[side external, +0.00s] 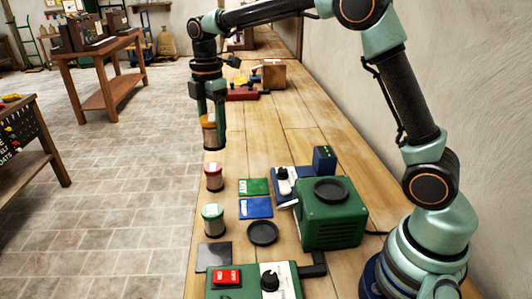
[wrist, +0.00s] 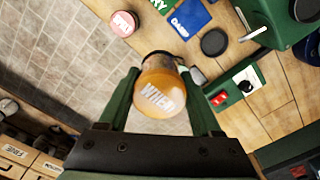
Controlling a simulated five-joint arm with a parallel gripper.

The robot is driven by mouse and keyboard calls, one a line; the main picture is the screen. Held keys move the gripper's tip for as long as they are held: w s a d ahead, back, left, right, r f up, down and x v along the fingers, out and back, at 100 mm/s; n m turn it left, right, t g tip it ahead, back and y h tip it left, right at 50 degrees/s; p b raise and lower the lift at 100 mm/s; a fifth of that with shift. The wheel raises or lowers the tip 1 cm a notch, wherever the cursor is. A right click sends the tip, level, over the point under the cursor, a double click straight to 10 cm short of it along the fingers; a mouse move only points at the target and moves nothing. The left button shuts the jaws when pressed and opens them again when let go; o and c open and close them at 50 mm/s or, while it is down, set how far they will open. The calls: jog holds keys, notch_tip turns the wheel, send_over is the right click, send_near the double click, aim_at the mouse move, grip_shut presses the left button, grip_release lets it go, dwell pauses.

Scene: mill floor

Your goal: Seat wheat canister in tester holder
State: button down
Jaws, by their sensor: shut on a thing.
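My gripper (side external: 209,118) is shut on the wheat canister (side external: 209,134), which has an orange-yellow lid and hangs upright above the left edge of the bench. In the wrist view, the wheat canister (wrist: 160,88) sits between both fingers with white lettering on its lid. The green tester (side external: 330,222) stands on the bench, nearer the arm's base, with a round black holder (side external: 331,189) on top. The canister is well apart from it. In the wrist view, the tester (wrist: 285,18) is cut off at the top right.
A green box with a red switch (side external: 227,276) is in front.

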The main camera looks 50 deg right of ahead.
jog(key=s+d+f+m, duration=0.2)
jog(key=s+d+f, duration=0.3)
jog(key=s+d, duration=0.35)
jog(key=s+d+f+m, duration=0.2)
jog(key=s+d+f, duration=0.3)
jog(key=s+d, duration=0.4)
jog(key=shift+w+d+f, duration=0.25)
jog(key=shift+f, duration=0.55)
jog(key=shift+w+d+f, duration=0.2)
jog(key=shift+w+f, duration=0.05)
jog(key=shift+f, duration=0.6)
jog(key=shift+w+d+f, duration=0.25)
jog(key=shift+f, duration=0.55)
jog(key=shift+f, duration=0.6)
jog(key=shift+c, duration=1.8)
grip_release()
notch_tip(320, 180, up, 11)
